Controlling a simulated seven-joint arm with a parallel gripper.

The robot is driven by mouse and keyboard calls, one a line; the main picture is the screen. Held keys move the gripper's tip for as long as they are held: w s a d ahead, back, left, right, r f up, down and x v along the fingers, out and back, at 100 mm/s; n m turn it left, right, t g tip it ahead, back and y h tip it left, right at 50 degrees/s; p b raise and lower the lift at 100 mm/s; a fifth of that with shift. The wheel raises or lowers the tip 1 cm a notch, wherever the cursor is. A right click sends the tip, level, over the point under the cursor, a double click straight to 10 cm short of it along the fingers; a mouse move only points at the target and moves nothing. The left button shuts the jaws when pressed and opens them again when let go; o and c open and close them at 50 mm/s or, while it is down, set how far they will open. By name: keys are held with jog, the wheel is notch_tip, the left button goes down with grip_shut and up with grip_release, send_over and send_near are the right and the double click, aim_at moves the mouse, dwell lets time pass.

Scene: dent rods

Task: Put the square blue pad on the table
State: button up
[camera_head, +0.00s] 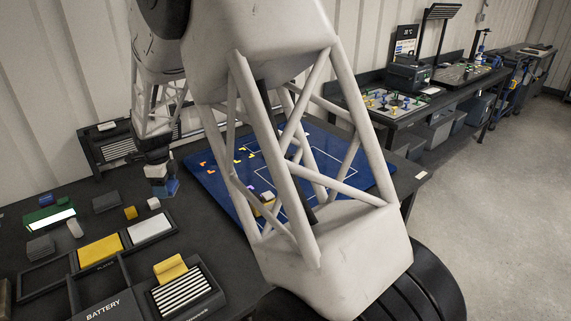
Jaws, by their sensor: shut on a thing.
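My gripper (155,160) points down over the dark table, left of the big blue board. It is shut on a small blue piece, which I take to be the square blue pad (168,189). A pale part shows between the dark gripper body and the blue piece; I cannot tell whether it belongs to the fingers or is a separate thing. The fingertips are too small to make out. The pad looks tilted, and its gap to the table (185,222) is hard to judge.
The blue board (208,185) with white lines and small coloured pieces is partly hidden by my arm. Nearby are a yellow panel (100,249), a white panel (150,228), a green-and-white block (50,219), a yellow block (170,269) on a slatted unit, and small loose blocks.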

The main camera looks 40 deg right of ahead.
jog(key=s+d+m, duration=0.2)
jog(key=d+m, duration=0.1)
jog(key=d, duration=1.4)
jog(key=s+d+r+m, duration=0.1)
jog(key=s+d+m, duration=0.1)
jog(key=d, duration=1.5)
jog(key=shift+s+m, duration=0.4)
jog(key=shift+s, duration=0.35)
jog(key=shift+d, duration=0.1)
jog(key=shift+f, duration=3.1)
jog(key=shift+f, duration=1.85)
jog(key=shift+f, duration=0.15)
